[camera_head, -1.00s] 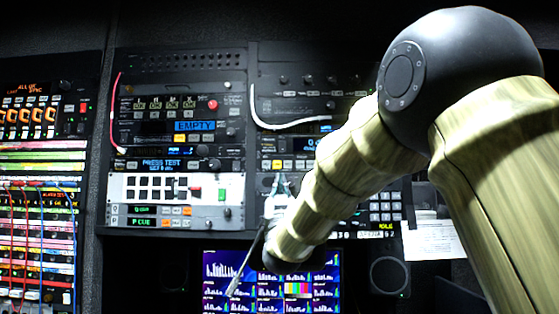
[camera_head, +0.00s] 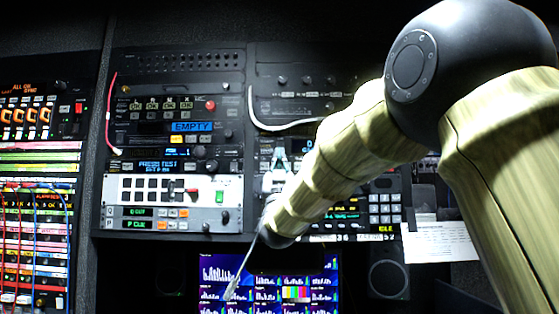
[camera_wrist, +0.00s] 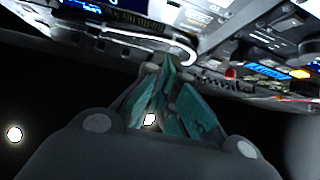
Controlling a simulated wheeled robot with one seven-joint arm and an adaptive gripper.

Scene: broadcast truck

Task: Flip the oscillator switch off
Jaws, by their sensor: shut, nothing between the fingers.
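No label that I can read marks the oscillator switch, so I cannot tell which control it is. A green-lit switch (camera_head: 220,197) sits at the right end of a white panel (camera_head: 150,189) with black buttons, in the left rack. My gripper (camera_head: 279,160) is in front of the right rack, to the right of that panel, with its fingers pointing up. In the wrist view, the teal fingers of my gripper (camera_wrist: 158,66) come together at their tips, shut and empty, below the rack faces. My forearm hides part of the right rack.
A white cable (camera_head: 272,126) loops across the right rack above my gripper. A red cable (camera_head: 111,115) hangs at the left rack. A monitor (camera_head: 268,285) with bar graphs is below. A patch bay (camera_head: 38,225) with cables stands far left. A paper sheet (camera_head: 440,243) hangs at right.

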